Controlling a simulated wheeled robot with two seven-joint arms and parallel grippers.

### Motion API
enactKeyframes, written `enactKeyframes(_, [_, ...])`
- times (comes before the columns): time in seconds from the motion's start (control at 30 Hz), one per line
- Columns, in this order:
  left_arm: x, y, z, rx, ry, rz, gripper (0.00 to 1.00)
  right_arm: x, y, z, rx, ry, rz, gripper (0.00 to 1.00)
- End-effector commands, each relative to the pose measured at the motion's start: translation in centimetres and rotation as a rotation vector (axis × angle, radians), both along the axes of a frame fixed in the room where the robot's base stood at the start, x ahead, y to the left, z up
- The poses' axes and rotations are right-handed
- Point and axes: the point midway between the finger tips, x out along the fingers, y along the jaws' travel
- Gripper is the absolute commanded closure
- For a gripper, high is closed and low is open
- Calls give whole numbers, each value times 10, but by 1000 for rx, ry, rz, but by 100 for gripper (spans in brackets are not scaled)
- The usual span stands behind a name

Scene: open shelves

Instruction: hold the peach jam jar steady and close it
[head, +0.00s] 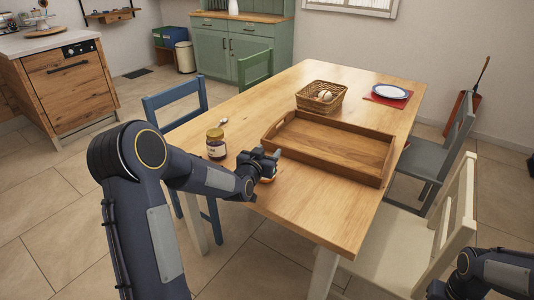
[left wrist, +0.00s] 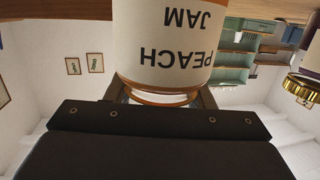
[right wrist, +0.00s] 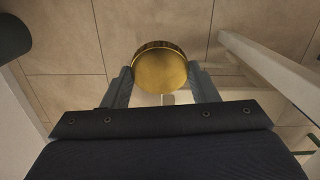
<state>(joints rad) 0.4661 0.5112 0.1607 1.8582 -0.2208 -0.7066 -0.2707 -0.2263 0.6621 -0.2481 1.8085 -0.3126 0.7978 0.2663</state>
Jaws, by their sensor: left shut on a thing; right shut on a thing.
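The peach jam jar (left wrist: 170,45) has a white label and appears upside down in the left wrist view. In the head view only a bit of its orange shows (head: 268,179), mostly hidden by my left gripper. My left gripper (head: 270,163) is shut on it at the table's near left edge. A round gold lid (right wrist: 160,70) is between the fingers of my right gripper (right wrist: 165,88), which is shut on it. The right arm is low at the bottom right of the head view, away from the jar, with floor behind the lid.
Another jar (head: 216,146) with a gold lid and dark contents stands left of my left gripper. A spoon (head: 223,121) lies behind it. A wooden tray (head: 345,164) is to the right, with a basket (head: 321,107) behind. A cream chair (head: 450,225) stands near my right arm.

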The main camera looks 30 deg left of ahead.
Motion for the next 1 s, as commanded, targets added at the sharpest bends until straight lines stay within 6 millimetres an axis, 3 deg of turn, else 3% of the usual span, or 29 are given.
enactKeyframes(0.27, [0, 0, -2, 2, -4, 0, 98, 0, 0, -5, 0, 0, 0, 79])
enactKeyframes(0.3, [0, 0, -2, 0, -1, 0, 46, 0, 0, -3, 0, 0, 0, 79])
enactKeyframes(0.43, [0, 0, -1, 0, 0, 0, 30, 0, 0, -3, 0, 0, 0, 79])
enactKeyframes(0.8, [-1, 0, 4, 0, 0, 0, 30, 0, 0, 3, 0, 0, 0, 79])
enactKeyframes(1.0, [-35, -4, 6, 1, 0, 2, 30, 0, 0, -2, 0, 0, 0, 79])
